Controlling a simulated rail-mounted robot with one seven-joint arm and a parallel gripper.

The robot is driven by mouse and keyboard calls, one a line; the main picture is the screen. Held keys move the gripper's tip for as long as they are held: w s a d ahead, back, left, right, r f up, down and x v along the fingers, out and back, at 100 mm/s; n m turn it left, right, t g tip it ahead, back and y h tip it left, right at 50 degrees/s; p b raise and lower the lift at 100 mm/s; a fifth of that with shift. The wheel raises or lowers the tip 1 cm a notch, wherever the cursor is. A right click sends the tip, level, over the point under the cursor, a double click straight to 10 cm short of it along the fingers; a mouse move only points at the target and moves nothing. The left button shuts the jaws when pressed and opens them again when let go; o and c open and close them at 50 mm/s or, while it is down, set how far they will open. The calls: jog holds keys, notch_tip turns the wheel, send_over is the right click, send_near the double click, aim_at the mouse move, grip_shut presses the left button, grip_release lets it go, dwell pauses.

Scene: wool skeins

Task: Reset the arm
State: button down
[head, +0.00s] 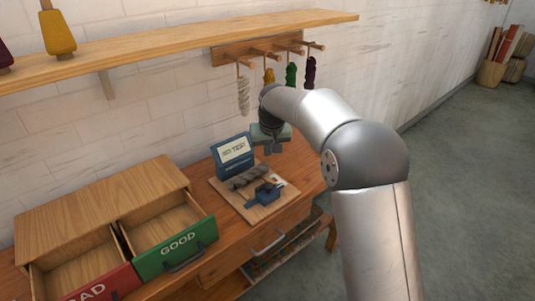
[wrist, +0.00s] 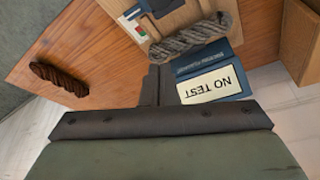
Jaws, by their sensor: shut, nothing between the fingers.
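My gripper (head: 272,148) is above the workbench, near the tester, and is shut and empty. In the wrist view my gripper (wrist: 156,86) shows its two fingers together at the middle. Below it a grey wool skein (head: 249,176) lies on the wooden board of the tester; it also shows in the wrist view (wrist: 190,38). The tester's blue display (head: 234,152) stands behind the skein, and its sign reads NO TEST in the wrist view (wrist: 207,86). A dark brown skein (wrist: 58,78) lies on the bench in the wrist view; my arm hides that area in the head view.
Two open drawers stand at the left, a red one marked BAD (head: 100,287) and a green one marked GOOD (head: 177,247). Both look empty inside. Several skeins hang from a peg rack (head: 258,50) on the wall. A shelf (head: 180,38) with yarn cones runs above.

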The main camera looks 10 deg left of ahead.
jog(key=s+d+r+m+g+h, duration=0.1)
jog(key=s+d+r+m, duration=0.15)
jog(key=s+d, duration=1.35)
jog(key=s+d+f, duration=0.2)
jog(key=s+d, duration=0.1)
jog(key=s, duration=0.5)
jog(key=s+d+f+m+g, duration=0.1)
jog(key=s+d, duration=0.2)
jog(key=s, duration=0.5)
jog(key=s+d+f+g, duration=0.1)
jog(key=s+d+f, duration=0.1)
jog(key=s, duration=0.6)
jog(key=shift+d+f, duration=0.35)
jog(key=shift+d, duration=0.25)
